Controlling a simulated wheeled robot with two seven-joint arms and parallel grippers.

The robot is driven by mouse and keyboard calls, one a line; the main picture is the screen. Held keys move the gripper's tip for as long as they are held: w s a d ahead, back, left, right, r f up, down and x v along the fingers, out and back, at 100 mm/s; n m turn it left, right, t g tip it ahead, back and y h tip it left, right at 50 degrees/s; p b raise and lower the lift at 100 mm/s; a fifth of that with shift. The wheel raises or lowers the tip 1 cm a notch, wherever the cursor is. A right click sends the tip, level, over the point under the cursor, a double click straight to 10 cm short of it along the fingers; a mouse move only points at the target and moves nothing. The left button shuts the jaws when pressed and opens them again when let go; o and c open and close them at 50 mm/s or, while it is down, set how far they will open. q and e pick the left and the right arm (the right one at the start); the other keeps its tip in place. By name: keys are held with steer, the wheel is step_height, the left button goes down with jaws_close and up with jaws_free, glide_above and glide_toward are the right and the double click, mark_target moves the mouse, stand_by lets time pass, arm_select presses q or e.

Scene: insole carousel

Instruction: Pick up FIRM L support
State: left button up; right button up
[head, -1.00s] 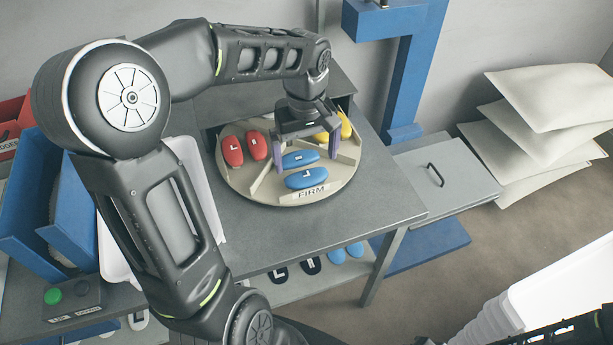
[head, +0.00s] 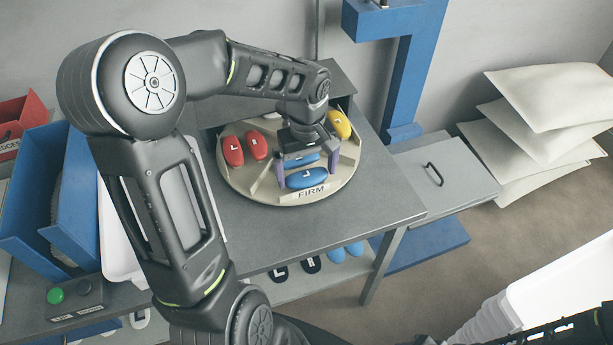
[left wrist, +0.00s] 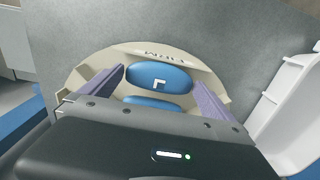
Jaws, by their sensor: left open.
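The FIRM L support (head: 307,179) is a blue oval pad marked L, lying in the front compartment of the round carousel (head: 262,188), behind the FIRM label. In the left wrist view the blue L support (left wrist: 159,77) lies between the two purple fingers. A second blue support (head: 302,160) lies just behind it, mostly hidden by my gripper. My left gripper (head: 307,176) is open and points down over the front compartment, one finger at each end of the L support. I cannot tell whether the fingers touch it. My right gripper is not in view.
Two red supports (head: 245,150) lie in the left compartment and a yellow one (head: 340,124) at the back right. The grey table (head: 380,200) is clear right of the carousel. A blue post (head: 410,85) stands behind. Blue bins (head: 75,200) stand at left.

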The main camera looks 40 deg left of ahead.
mark_target(307, 176)
arm_select(q)
steer(key=shift+c, duration=0.2)
steer(key=c, duration=0.9)
step_height(307, 176, up, 10)
stand_by(0.6)
